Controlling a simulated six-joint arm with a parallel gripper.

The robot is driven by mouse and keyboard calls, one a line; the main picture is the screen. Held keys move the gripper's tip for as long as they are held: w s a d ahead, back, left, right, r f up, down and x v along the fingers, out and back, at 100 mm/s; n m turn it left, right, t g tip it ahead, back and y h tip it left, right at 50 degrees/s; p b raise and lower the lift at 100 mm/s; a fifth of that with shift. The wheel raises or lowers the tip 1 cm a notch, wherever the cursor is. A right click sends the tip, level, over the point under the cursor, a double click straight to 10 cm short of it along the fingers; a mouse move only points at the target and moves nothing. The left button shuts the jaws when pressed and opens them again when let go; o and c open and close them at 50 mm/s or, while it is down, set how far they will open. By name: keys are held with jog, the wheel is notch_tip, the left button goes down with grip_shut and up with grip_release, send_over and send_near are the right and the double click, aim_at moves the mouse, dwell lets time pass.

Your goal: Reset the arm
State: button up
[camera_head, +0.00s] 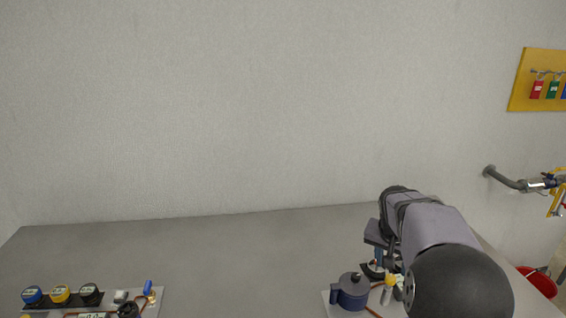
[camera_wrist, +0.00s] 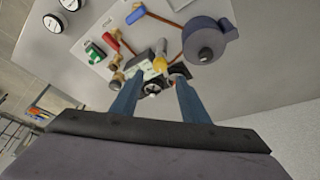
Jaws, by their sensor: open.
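My arm reaches over the right end of the grey table (camera_head: 220,250) in the head view. My gripper (camera_wrist: 156,84) is open, with its two blue fingers apart in the wrist view. Between and just beyond the fingertips is a cluster of small fittings with a black round part (camera_wrist: 152,88) and a yellow-tipped white piece (camera_wrist: 160,58). I cannot tell whether the fingers touch them. In the head view my arm hides most of this spot.
A light panel (camera_wrist: 195,10) carries a dark round pot (camera_wrist: 208,40), a red-handled part (camera_wrist: 111,24) and a green part (camera_wrist: 95,52). Two white gauges (camera_wrist: 54,23) are beside it. Another panel (camera_head: 152,308) is at front left. A red bucket (camera_head: 540,281) is at right. The table's middle is clear.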

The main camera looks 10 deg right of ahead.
jog(key=s+a+f+n+g+y, duration=0.1)
jog(key=s+a+f, duration=0.2)
jog(key=s, duration=0.1)
jog(key=s+a+f+n+g, duration=0.1)
jog(key=s+a+f+n, duration=0.1)
jog(key=s+a+f, duration=0.1)
jog(key=s+a+f+n+y, duration=0.1)
jog(key=s+a+f+n, duration=0.1)
jog(key=s+f, duration=0.3)
jog(key=shift+s+a+g+y, duration=0.3)
jog(key=shift+s+a+g, duration=0.1)
jog(key=shift+s+a, duration=0.1)
jog(key=shift+n+g+y, duration=0.5)
jog(key=shift+n+g, duration=0.1)
jog(key=shift+g, duration=0.1)
jog(key=s+a, duration=0.2)
jog(key=s, duration=0.1)
jog(key=s+a+f, duration=0.1)
jog(key=s+a, duration=0.5)
jog(key=s, duration=0.1)
jog(key=shift+f, duration=0.4)
jog(key=a, duration=0.1)
jog(key=a+r+n, duration=0.1)
jog(key=a+t, duration=0.1)
jog(key=shift+s+a+r+n, duration=0.25)
jog(key=shift+s+r+n, duration=0.05)
jog(key=shift+r+n, duration=0.1)
jog(key=shift+w+a+r, duration=0.1)
jog(key=shift+w+a, duration=0.05)
jog(key=shift+a, duration=0.25)
